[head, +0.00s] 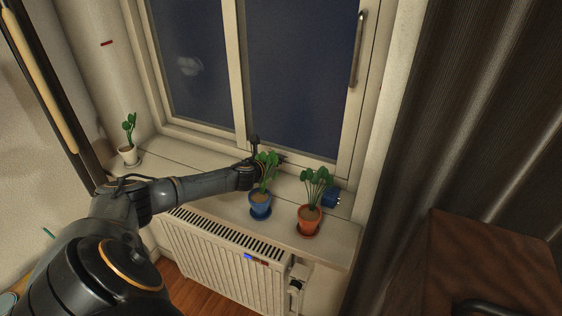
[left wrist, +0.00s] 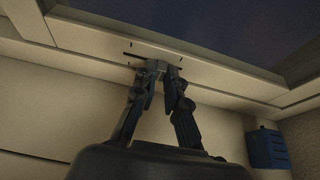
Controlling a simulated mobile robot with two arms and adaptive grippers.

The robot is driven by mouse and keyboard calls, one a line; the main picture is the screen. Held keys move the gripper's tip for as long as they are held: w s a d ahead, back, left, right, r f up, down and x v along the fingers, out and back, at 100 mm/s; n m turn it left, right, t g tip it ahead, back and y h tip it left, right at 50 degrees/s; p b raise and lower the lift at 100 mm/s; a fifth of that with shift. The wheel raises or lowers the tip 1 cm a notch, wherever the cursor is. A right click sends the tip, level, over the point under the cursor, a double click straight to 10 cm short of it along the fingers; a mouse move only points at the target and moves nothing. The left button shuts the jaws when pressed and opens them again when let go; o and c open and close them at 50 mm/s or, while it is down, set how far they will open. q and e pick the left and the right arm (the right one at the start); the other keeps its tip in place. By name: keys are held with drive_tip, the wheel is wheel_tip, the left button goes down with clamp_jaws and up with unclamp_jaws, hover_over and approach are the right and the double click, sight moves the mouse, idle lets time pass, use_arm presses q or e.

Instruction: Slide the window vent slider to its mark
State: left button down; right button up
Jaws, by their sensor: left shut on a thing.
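The window vent slider shows in the left wrist view as a small light knob (left wrist: 154,66) at a dark slot in the vent plate (left wrist: 150,51) on the lower window frame. Short dark tick marks (left wrist: 131,44) stand near the slot; I cannot tell which is the mark. My left gripper (left wrist: 156,77) is shut on the slider knob, with one finger at each side of it. In the head view, my left arm reaches in from the left along the sill, and the gripper (head: 268,158) is at the frame, partly hidden behind a plant. My right gripper is not in view.
A plant in a blue pot (head: 260,206) stands close in front of my left gripper. A plant in an orange pot (head: 309,219) and a blue box (head: 331,197) are to the right. A white-potted plant (head: 128,155) is at the left sill end. A radiator (head: 215,262) is below.

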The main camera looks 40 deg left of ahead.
sight(270, 153)
use_arm(q)
drive_tip(key=a, duration=0.2)
drive_tip(key=s+a, duration=0.1)
drive_tip(key=a, duration=0.1)
drive_tip(key=shift+s+a, duration=0.15)
drive_tip(key=shift+r, duration=0.1)
drive_tip(key=c, duration=1.4)
unclamp_jaws()
drive_tip(key=shift+o, duration=0.2)
drive_tip(key=shift+s, duration=0.1)
drive_tip(key=v, duration=1.1)
drive_tip(key=shift+s, duration=0.35)
